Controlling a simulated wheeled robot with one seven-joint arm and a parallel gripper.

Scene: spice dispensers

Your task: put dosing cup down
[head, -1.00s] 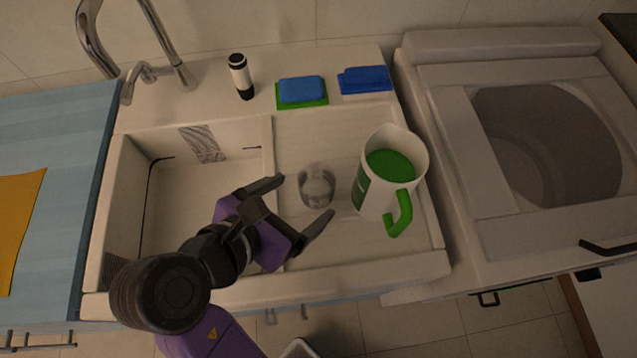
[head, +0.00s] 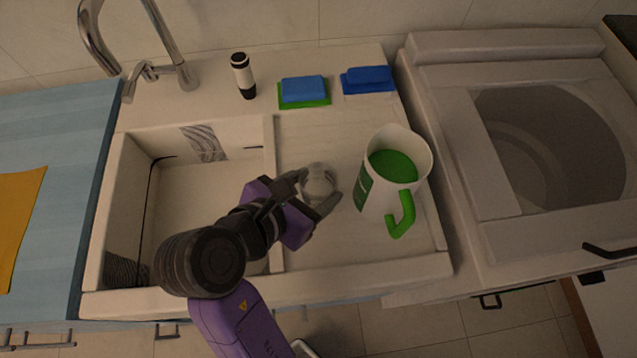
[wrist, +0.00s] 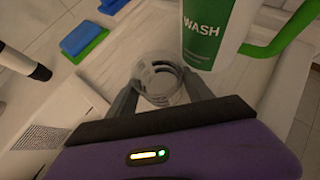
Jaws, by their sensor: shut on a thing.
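The dosing cup (head: 319,180) is a small clear cup standing on the drainboard beside the sink basin. In the wrist view the cup (wrist: 158,80) shows its round open rim between my fingers. My gripper (head: 318,190) is shut on the cup, one finger on each side of it; it also shows in the wrist view (wrist: 160,95). The cup's underside is hidden, so I cannot tell for sure whether it rests on the drainboard.
A white jug with green contents and a green handle (head: 377,195) stands close right of the cup. Blue and green sponges (head: 303,91) and a blue sponge (head: 368,79) lie behind, near a black-and-white bottle (head: 243,75). The basin (head: 200,205) is left; a washing machine (head: 480,150) is right.

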